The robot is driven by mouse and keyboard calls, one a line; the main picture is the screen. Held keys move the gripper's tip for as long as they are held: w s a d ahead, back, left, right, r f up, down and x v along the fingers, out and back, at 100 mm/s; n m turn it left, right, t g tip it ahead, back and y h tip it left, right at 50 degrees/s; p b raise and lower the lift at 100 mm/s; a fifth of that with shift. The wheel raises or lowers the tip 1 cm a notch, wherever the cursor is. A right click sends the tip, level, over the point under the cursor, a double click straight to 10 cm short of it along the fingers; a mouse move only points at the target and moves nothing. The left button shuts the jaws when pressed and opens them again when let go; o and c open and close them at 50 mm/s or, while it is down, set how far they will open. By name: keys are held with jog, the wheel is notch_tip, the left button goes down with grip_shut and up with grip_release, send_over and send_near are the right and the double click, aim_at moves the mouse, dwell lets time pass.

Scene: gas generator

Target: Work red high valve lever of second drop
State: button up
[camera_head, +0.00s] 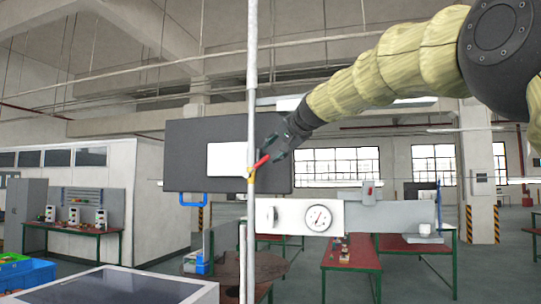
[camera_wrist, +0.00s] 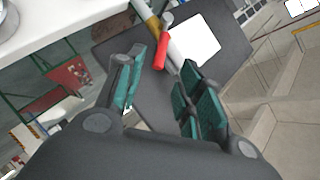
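The red valve lever (camera_head: 262,161) sits on a yellow brass valve on the vertical grey pipe (camera_head: 251,90) in the head view. It points up and to the right from the valve. My gripper (camera_head: 281,142) is at the lever's outer end, coming from the upper right. In the wrist view the red lever (camera_wrist: 162,50) lies just beyond my fingertips, between their lines, with the brass valve (camera_wrist: 146,15) above it. My gripper (camera_wrist: 160,72) is open, with a gap between its teal finger pads. I see nothing held between the pads.
A dark panel with a white sheet (camera_head: 228,160) stands behind the pipe. A blue handle (camera_head: 193,199) is below it. A white box with a round gauge (camera_head: 319,218) is to the lower right. Red-topped tables (camera_head: 350,253) stand farther back.

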jog(key=shift+v, duration=0.9)
